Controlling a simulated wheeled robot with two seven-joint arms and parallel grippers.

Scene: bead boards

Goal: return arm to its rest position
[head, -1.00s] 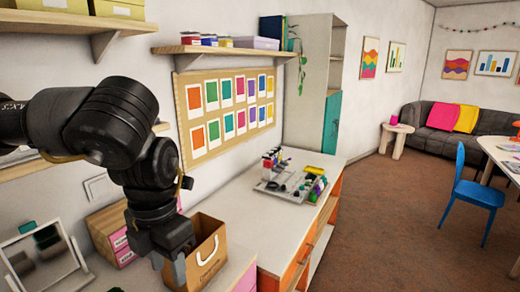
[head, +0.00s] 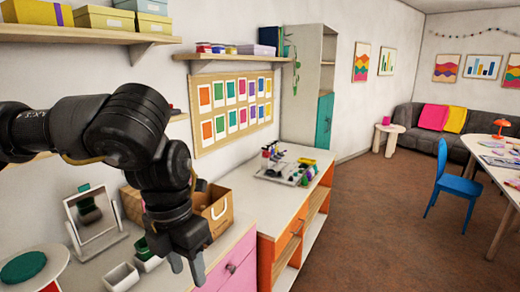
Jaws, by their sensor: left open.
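My left arm comes in from the left edge and bends down in the head view. My left gripper (head: 187,266) points downward with its fingers apart and nothing seen between them. My right gripper is not in the view.
A white counter (head: 262,194) with an orange side carries a tray of beads and tools (head: 285,172). Shelves (head: 95,33) hang above. Open floor (head: 370,230) lies right.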

